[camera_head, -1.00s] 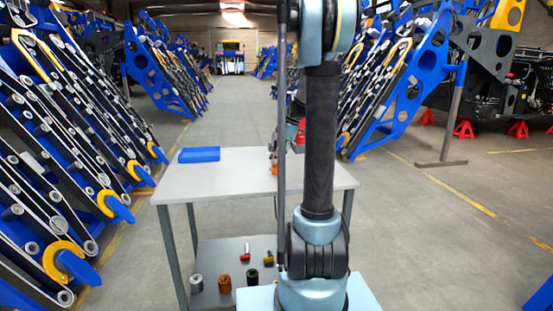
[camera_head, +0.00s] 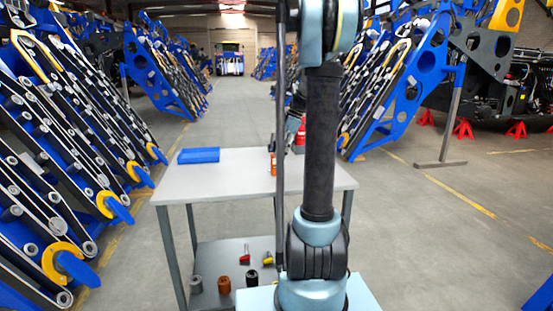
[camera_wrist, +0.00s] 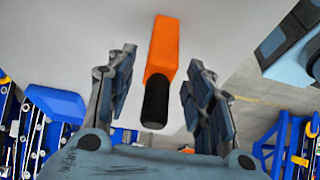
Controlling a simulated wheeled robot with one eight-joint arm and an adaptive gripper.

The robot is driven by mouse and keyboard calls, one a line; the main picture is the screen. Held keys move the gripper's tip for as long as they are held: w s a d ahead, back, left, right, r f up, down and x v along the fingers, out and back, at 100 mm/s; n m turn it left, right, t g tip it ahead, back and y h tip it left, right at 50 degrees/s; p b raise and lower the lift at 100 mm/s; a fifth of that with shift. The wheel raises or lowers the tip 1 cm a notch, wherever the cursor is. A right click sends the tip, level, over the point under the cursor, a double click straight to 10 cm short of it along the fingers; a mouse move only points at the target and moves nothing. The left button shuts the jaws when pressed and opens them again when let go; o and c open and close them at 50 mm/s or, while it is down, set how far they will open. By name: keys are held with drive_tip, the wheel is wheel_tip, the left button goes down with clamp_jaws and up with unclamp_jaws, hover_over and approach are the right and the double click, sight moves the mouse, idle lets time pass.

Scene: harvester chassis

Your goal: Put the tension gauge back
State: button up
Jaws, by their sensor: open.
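The tension gauge, which I take to be the orange piece with a black end (camera_wrist: 162,58), is over the pale table top in the wrist view. My gripper (camera_wrist: 160,80) is open, with one finger on each side of the gauge and a visible gap on both sides. The black end points toward my gripper's palm. In the head view the orange piece (camera_head: 273,165) shows as a narrow upright strip at the table, left of my arm. My arm hides much of that area and most of the gripper.
The grey table (camera_head: 230,180) carries a blue block (camera_head: 199,155) at its back left. Its lower shelf (camera_head: 222,256) holds several small rollers and red and yellow handled pieces. A red object (camera_head: 300,135) shows partly behind my arm. Blue chassis racks line both sides of an open aisle.

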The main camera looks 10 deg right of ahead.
drive_tip(key=v, duration=0.8)
drive_tip(key=s+a+f+m+h, duration=0.1)
drive_tip(key=s+a+m, duration=0.3)
drive_tip(key=s, duration=0.7)
drive_tip(key=s+f+m+t+h, duration=0.1)
drive_tip(key=s+f+m, duration=0.6)
drive_tip(key=s, duration=0.5)
drive_tip(key=s+f+m+t+h, duration=0.1)
drive_tip(key=s+f+m+h, duration=0.1)
drive_tip(key=s+f+m, duration=0.4)
drive_tip(key=s+f, duration=0.5)
drive_tip(key=f, duration=0.1)
drive_tip(key=shift+s+a+m+h, duration=0.15)
drive_tip(key=shift+s+m+h, duration=0.15)
drive_tip(key=shift+s+m, duration=0.1)
drive_tip(key=shift+f, duration=0.15)
